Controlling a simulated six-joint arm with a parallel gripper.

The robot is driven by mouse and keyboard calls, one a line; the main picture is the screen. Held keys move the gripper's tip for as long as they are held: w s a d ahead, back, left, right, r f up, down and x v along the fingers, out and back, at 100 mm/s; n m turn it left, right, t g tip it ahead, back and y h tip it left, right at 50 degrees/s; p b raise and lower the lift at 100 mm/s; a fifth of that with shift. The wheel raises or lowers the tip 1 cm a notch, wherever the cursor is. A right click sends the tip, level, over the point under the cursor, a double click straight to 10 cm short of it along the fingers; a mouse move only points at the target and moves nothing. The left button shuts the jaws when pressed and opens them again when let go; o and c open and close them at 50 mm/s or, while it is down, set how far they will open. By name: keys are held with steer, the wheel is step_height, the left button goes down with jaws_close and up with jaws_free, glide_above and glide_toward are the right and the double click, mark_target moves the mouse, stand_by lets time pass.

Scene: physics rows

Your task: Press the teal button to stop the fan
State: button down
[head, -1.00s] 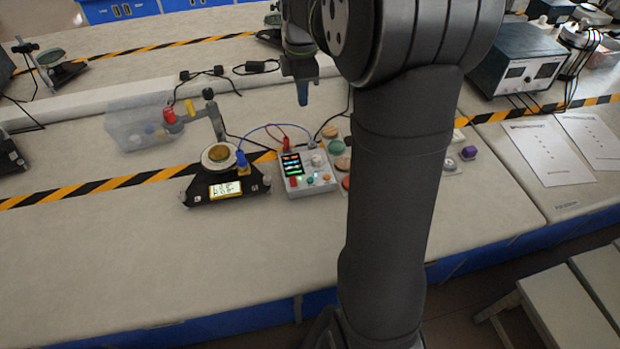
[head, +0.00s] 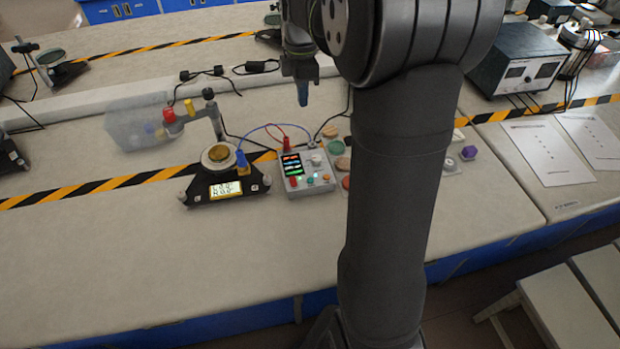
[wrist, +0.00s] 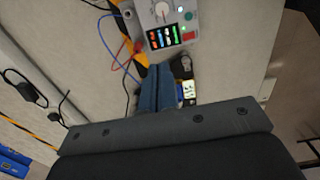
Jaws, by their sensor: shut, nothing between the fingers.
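I cannot clearly make out a fan. A black stand (head: 235,193) with a round plate and a lit display is left of the box.
Blue and red wires join the box to the stand. Coloured round pieces (head: 335,146) lie right of the box, partly behind my arm. A clear bin (head: 125,125) stands at the left. A power supply (head: 515,58) is at the right. The front table is clear.

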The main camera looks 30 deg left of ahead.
steer(key=s+d+f+n+t+h, duration=0.2)
steer(key=d+f+n+t+h, duration=0.1)
steer(key=d+f+n+t, duration=0.3)
steer(key=n+t+y, duration=0.3)
steer(key=n, duration=0.8)
glide_above(310, 180)
steer(key=s, duration=0.1)
step_height(310, 180, down, 4)
steer(key=shift+r, duration=0.1)
steer(key=shift+f, duration=4.45)
steer(key=shift+f+h, duration=0.1)
steer(key=shift+h, duration=0.2)
steer(key=shift+f, duration=0.3)
